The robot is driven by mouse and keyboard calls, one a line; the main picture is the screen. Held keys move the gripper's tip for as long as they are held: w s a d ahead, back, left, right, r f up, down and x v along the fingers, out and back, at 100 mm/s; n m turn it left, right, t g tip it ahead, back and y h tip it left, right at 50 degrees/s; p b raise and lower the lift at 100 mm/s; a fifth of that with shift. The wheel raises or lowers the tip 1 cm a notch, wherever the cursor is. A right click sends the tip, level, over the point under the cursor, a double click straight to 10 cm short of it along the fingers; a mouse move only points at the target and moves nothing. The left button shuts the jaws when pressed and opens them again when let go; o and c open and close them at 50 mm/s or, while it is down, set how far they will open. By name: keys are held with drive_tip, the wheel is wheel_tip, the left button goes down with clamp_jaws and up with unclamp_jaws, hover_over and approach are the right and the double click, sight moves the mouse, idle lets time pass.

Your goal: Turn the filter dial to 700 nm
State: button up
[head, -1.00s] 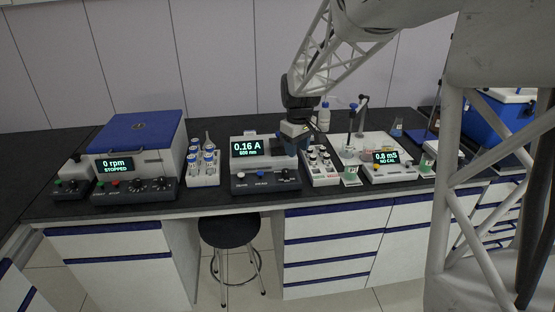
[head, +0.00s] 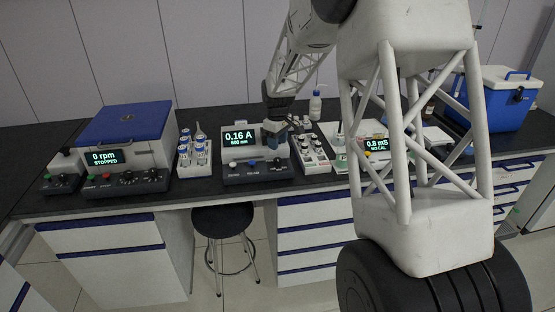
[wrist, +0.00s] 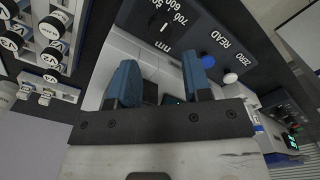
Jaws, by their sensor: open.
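The photometer (head: 238,139) stands on the bench; its lit display (head: 238,138) reads 0.16 A and what looks like 600 nm, in small print. The filter dial (wrist: 163,24) shows at the top edge of the wrist view, dark on a dark panel, with a white pointer line, "nm" beside it and numbers including 700 and 600. My gripper (wrist: 160,78) is open, its two blue fingers apart with nothing held between them. The dial lies beyond the fingertips, not between them. In the head view my gripper (head: 275,135) is over the right part of the photometer.
A blue READ button (wrist: 208,61) and a white ZERO button (wrist: 230,78) sit on the panel near the right finger. A vial rack (head: 313,152) stands right of the photometer, another rack (head: 194,157) left, then a centrifuge (head: 125,140). A conductivity meter (head: 377,146) stands farther right.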

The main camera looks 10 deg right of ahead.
sight(278, 159)
drive_tip(key=shift+f, duration=0.1)
drive_tip(key=shift+f, duration=3.8)
drive_tip(key=c, duration=0.6)
